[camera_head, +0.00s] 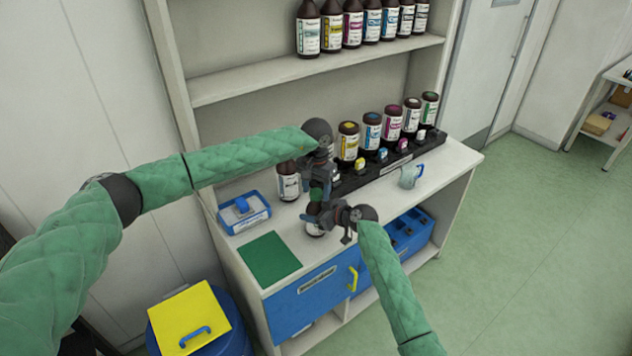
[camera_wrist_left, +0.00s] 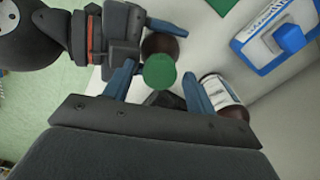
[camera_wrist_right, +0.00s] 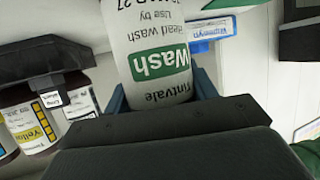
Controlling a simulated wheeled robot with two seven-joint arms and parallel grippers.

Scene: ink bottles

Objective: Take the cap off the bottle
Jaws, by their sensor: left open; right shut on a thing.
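The bottle (camera_head: 314,219) is brown with a white label. In the right wrist view its label (camera_wrist_right: 157,50) reads "Wash" on a green band. My right gripper (camera_head: 330,214) is shut around its body, fingers on both sides, above the front of the counter. The green cap (camera_wrist_left: 159,72) appears on top of the bottle (camera_wrist_left: 172,45) in the left wrist view. My left gripper (camera_head: 320,187) is above the bottle, pointing down. Its open fingers are on either side of the cap, with gaps visible. The head view largely hides the cap behind the grippers.
Another brown bottle (camera_head: 288,184) stands close behind on the left. Several bottles stand in a black rack (camera_head: 375,172) at the back. A blue-and-white tray (camera_head: 244,212), a green mat (camera_head: 268,259) and a pale jug (camera_head: 410,176) are on the counter. A shelf (camera_head: 315,68) is above.

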